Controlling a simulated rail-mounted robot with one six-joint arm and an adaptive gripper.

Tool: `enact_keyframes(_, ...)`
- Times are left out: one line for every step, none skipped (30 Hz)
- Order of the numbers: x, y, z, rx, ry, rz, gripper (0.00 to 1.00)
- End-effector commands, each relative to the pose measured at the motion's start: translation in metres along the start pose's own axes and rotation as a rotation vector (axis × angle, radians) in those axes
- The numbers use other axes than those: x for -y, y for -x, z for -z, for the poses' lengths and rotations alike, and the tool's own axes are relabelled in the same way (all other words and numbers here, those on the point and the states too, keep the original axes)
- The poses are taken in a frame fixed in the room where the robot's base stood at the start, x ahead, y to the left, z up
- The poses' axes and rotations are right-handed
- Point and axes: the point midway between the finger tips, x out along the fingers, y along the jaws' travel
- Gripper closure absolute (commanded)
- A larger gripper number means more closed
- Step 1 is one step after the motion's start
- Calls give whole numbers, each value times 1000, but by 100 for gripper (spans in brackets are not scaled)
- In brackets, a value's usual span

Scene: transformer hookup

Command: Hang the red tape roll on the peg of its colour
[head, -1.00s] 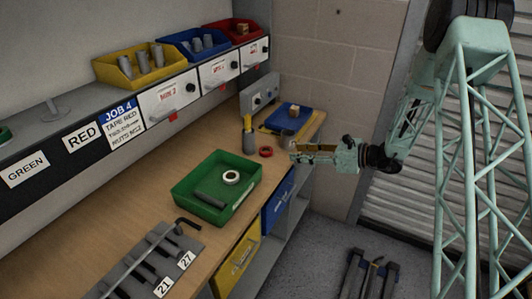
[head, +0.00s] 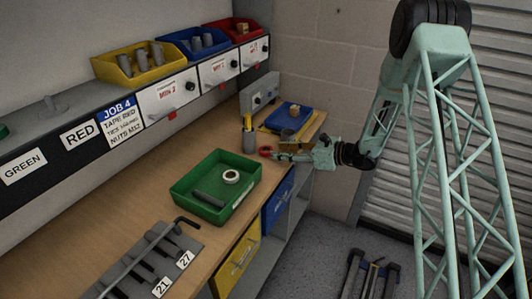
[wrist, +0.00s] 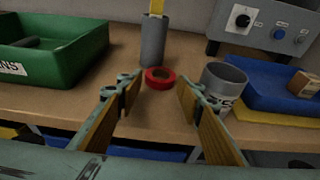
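The red tape roll (wrist: 160,78) lies flat on the wooden bench, just in front of a grey cup. It also shows in the head view (head: 265,152), at the tip of my gripper. My gripper (wrist: 155,100) is open, its two fingers spread to either side of the roll's line, with the roll just beyond the fingertips and nothing between them. In the head view my gripper (head: 277,155) reaches in low from the right. A grey peg (head: 52,104) stands on the shelf above the RED label (head: 80,135).
The grey cup (wrist: 153,42) with a yellow item stands right behind the roll. A second grey cup (wrist: 224,82) is close to the right finger. A green bin (wrist: 75,55) with a white roll (head: 231,177) is to the left, a blue tray (wrist: 268,85) to the right.

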Motion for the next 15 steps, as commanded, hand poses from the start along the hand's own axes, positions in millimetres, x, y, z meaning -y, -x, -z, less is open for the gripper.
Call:
enact_keyframes(0,-1,0,0,0,0,66)
enact_keyframes(0,-1,0,0,0,0,66)
enact_keyframes(0,-1,0,0,0,0,66)
enact_keyframes(0,-1,0,0,0,0,66)
enact_keyframes(0,-1,0,0,0,0,66)
enact_keyframes(0,-1,0,0,0,0,66)
enact_keyframes(0,-1,0,0,0,0,66)
enact_keyframes(0,-1,0,0,0,0,66)
enact_keyframes(0,-1,0,0,0,0,66)
enact_keyframes(0,-1,0,0,0,0,66)
enact_keyframes(0,-1,0,0,0,0,66)
enact_keyframes(0,-2,0,0,0,0,66)
enact_keyframes(0,-3,0,0,0,0,66)
enact_keyframes(0,-4,0,0,0,0,66)
enact_keyframes(0,-6,0,0,0,-1,66)
